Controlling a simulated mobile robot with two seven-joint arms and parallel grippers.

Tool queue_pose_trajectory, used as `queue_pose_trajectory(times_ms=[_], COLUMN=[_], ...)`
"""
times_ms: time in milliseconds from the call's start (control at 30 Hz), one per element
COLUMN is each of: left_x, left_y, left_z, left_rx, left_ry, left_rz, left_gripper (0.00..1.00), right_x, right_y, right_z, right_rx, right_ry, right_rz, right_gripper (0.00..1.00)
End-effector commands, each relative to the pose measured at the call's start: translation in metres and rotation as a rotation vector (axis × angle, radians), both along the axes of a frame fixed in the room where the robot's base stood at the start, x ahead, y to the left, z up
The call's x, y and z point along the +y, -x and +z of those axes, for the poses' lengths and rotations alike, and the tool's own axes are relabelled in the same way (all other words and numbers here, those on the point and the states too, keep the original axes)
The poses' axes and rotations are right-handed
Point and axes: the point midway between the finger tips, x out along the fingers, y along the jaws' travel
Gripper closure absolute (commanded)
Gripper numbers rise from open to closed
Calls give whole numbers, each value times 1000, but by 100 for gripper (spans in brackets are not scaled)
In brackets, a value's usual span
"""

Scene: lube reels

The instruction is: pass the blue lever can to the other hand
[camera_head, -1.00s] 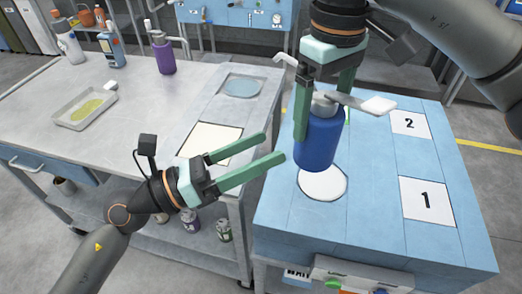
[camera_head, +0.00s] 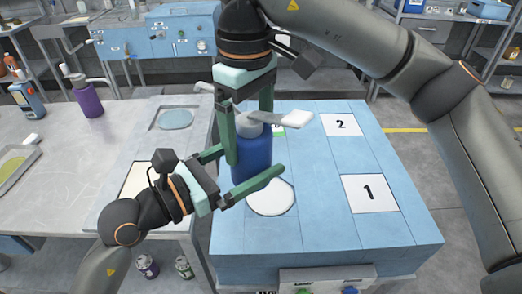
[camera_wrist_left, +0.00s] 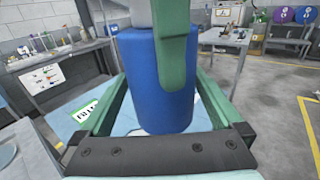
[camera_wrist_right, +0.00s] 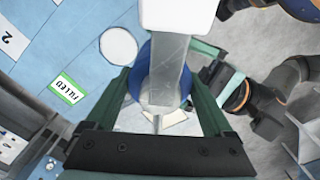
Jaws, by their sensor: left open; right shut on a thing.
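The blue lever can (camera_head: 252,158) is upright above the blue bench, with a grey top and a pale lever (camera_head: 285,119). My right gripper (camera_head: 248,135) comes from above and is shut on the can near its top. My left gripper (camera_head: 252,168) is open, its fingers reaching from the left on either side of the can body. In the left wrist view the can (camera_wrist_left: 160,85) stands between the open left fingers, with a right finger in front of it. In the right wrist view the lever (camera_wrist_right: 168,75) hides much of the can (camera_wrist_right: 137,85).
The blue bench (camera_head: 320,230) has a white round spot (camera_head: 271,197) below the can and squares marked 1 (camera_head: 369,193) and 2 (camera_head: 341,125). A purple lever can (camera_head: 88,101) stands on the grey table (camera_head: 70,160) at left.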

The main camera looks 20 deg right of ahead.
Motion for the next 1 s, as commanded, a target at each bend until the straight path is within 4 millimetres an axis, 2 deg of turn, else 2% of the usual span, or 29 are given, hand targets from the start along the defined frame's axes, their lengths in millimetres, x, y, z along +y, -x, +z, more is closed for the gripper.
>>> queue_pose_trajectory(times_ms=[200, 533, 1000], left_x=[-18, -21, -20], left_y=[-8, -8, -9], left_z=[0, 0, 0], left_rx=[1, 0, 0], left_ry=[1, 0, 0], left_rz=[0, 0, 4], left_gripper=[0, 0, 53], right_x=[0, 0, 0], right_y=[0, 0, 1], right_z=[1, 1, 1], right_rx=[-2, -2, 1], right_ry=[-1, -1, 1], right_rz=[0, 0, 2], right_gripper=[98, 98, 98])
